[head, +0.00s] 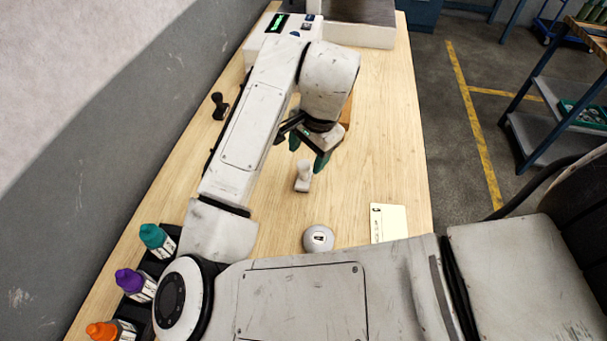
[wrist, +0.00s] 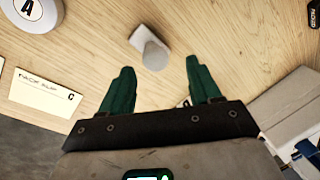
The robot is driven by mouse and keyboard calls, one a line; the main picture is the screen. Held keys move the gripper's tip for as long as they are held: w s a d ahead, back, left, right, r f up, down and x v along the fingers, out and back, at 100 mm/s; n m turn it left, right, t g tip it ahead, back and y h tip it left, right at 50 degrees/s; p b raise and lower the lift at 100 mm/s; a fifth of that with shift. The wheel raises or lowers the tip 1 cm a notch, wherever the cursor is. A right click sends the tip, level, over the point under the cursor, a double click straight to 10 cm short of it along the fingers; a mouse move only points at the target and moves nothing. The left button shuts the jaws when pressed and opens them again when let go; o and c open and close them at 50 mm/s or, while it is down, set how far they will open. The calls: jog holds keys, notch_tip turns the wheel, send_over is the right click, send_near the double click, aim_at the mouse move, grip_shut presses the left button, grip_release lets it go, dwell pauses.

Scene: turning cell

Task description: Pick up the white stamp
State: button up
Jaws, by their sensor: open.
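In the wrist view the white stamp (wrist: 149,48) shows above and between the two green fingertips. My gripper (head: 309,155) is over the bench just beyond the stamp, its fingers apart and nothing between them. In the wrist view my gripper (wrist: 163,82) is open, with the stamp beyond the fingertips and apart from them. Part of my arm hides the bench around it in the head view.
A round white-grey object (head: 318,239) and a cream card (head: 388,222) lie nearer on the bench (head: 385,120). A black stamp (head: 219,106) stands by the wall. A device with a green display (head: 277,24) is at the back.

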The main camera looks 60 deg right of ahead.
aim_at(305, 164)
jog(key=f, duration=0.3)
jog(key=shift+w+a+f, duration=0.15)
jog(key=shift+a+f, duration=0.2)
jog(key=shift+w+d+f, duration=0.1)
jog(key=shift+f, duration=0.4)
jog(key=shift+c, duration=0.4)
grip_shut()
